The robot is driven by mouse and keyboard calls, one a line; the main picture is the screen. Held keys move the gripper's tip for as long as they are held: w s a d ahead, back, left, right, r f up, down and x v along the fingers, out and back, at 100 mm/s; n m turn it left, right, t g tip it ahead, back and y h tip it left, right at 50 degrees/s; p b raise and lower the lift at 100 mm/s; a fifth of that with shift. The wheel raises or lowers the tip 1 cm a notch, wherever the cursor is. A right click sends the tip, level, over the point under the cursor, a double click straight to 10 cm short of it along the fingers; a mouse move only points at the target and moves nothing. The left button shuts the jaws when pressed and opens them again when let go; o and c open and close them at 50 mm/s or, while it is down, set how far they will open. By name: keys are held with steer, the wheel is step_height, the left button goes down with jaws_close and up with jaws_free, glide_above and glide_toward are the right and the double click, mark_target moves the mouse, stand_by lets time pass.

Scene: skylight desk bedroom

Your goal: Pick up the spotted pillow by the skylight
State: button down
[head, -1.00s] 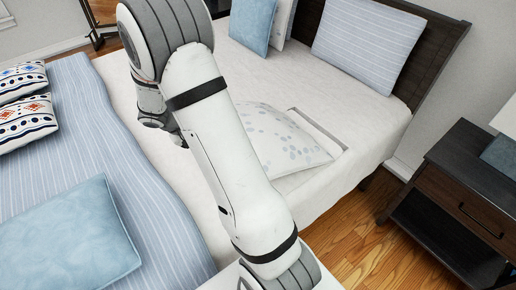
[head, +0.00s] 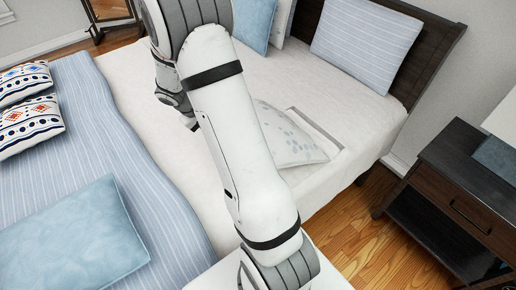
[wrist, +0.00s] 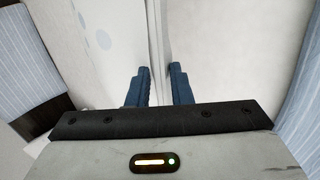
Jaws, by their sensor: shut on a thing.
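The spotted pillow (head: 292,143), white with pale grey-blue spots, lies on the white bed in the head view, partly hidden behind my arm. In the wrist view its spotted face (wrist: 100,42) fills the upper left. My gripper (wrist: 159,72) shows there as two blue fingers, a small gap apart, at the pale edge beside the spotted face. It is shut on the pillow; the exact contact is hard to see. In the head view my arm hides the fingers.
A flat grey-edged piece (head: 318,128) lies beside the pillow. A striped pillow (head: 366,42) and blue pillow (head: 257,22) are at the headboard. A dark nightstand (head: 470,195) stands right. A blue cushion (head: 72,235) and patterned pillows (head: 28,122) lie on the striped cover (head: 135,185).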

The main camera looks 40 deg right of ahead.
steer(key=d+r+p, duration=0.1)
steer(key=d+r+y+p, duration=0.1)
steer(key=r+p, duration=0.1)
steer(key=shift+r, duration=0.15)
steer(key=d+r+y, duration=0.3)
steer(key=d+r, duration=0.2)
steer(key=r, duration=0.3)
steer(key=shift+r, duration=0.25)
steer(key=d+r+y, duration=0.5)
steer(key=d+r, duration=0.2)
steer(key=d, duration=0.6)
stand_by(0.4)
steer(key=shift+a+r, duration=0.1)
steer(key=shift+r, duration=3.05)
